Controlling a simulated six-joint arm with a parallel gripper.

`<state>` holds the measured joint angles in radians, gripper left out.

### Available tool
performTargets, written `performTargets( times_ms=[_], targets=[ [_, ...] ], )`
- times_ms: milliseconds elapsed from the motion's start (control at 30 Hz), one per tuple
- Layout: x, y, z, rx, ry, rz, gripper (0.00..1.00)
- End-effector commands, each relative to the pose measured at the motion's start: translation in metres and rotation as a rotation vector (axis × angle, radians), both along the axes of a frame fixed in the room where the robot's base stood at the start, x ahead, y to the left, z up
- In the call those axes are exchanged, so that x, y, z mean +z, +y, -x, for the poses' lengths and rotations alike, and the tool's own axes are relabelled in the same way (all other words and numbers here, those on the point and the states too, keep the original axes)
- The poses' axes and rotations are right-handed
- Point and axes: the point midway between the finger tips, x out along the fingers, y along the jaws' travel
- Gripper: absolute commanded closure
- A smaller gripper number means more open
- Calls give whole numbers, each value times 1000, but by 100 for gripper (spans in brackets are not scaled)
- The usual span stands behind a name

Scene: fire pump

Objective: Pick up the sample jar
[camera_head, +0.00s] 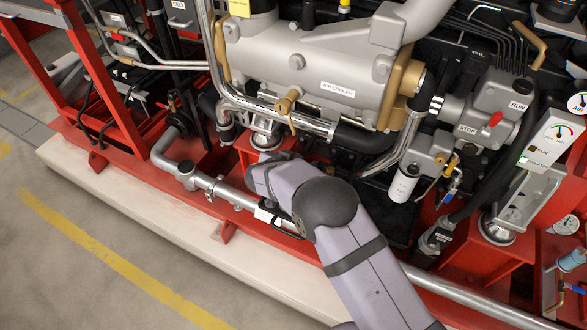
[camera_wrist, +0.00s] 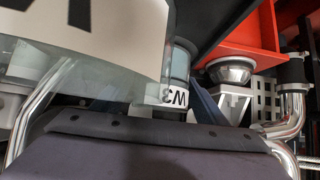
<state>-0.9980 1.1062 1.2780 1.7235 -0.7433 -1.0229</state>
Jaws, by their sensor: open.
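My gripper (camera_head: 268,212) is open, low by the silver pipe along the red base frame in the head view; my arm hides much of it. In the wrist view a clear, curved vessel with a white label (camera_wrist: 110,35) fills the upper left, very close to the camera. It appears to be the sample jar; its label is cut off by the frame. The dark edge of my gripper body crosses the bottom. I cannot tell whether the jar is between the fingers. No jar shows clearly in the head view.
The silver pipe (camera_head: 232,194) runs beside my gripper along the red frame. The grey air cooler (camera_head: 310,75) stands above and behind. Hoses and a white filter (camera_head: 403,185) are to the right. The floor at lower left (camera_head: 70,270) is clear.

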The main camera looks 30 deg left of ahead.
Motion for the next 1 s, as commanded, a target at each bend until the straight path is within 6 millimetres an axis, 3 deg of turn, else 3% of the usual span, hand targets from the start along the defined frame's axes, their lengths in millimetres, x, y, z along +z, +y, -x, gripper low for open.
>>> performTargets(
  times_ms=[167,367,467,1000],
  targets=[
    [0,0,0,1,0,-1,33],
    [0,0,0,0,0,0,76],
    [1,0,0,0,-1,-1,84],
    [13,1,4,0,-3,-2,84]
  ],
)
